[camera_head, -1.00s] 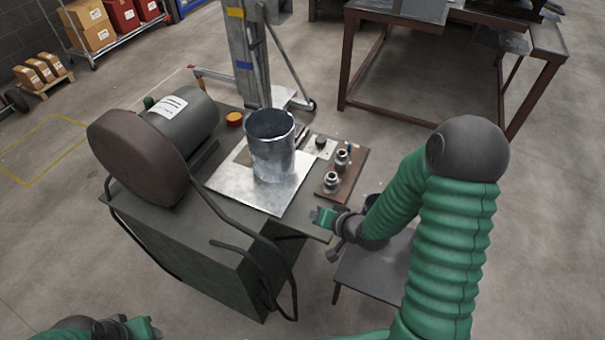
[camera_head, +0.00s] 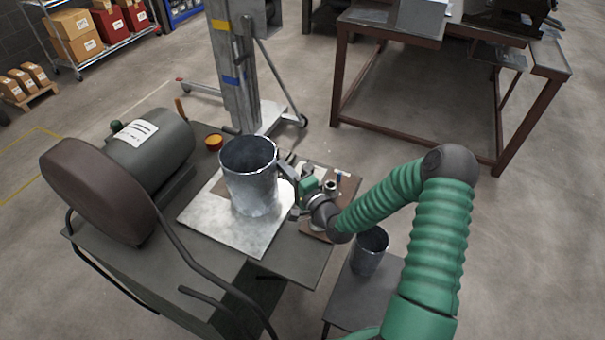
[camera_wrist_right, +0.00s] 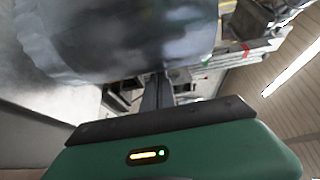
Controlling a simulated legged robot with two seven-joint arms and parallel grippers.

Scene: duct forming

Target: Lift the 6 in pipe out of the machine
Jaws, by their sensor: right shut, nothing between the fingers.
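The pipe (camera_head: 250,178), a grey metal open-topped cylinder, stands upright on the pale square plate (camera_head: 215,228) of the machine (camera_head: 125,262). My right gripper (camera_head: 290,183) is at the pipe's right side, close to its wall. In the right wrist view the pipe (camera_wrist_right: 120,35) fills the upper left, just beyond the shut fingers (camera_wrist_right: 157,92). Nothing is between the fingers. I cannot tell whether they touch the pipe. My left gripper is out of the head view.
A second, smaller metal cylinder (camera_head: 369,252) stands on a low stand at right, below my right forearm. A drum-shaped motor (camera_head: 150,150) and a large brown disc (camera_head: 98,190) stand left of the pipe. A lift mast (camera_head: 235,75) rises behind.

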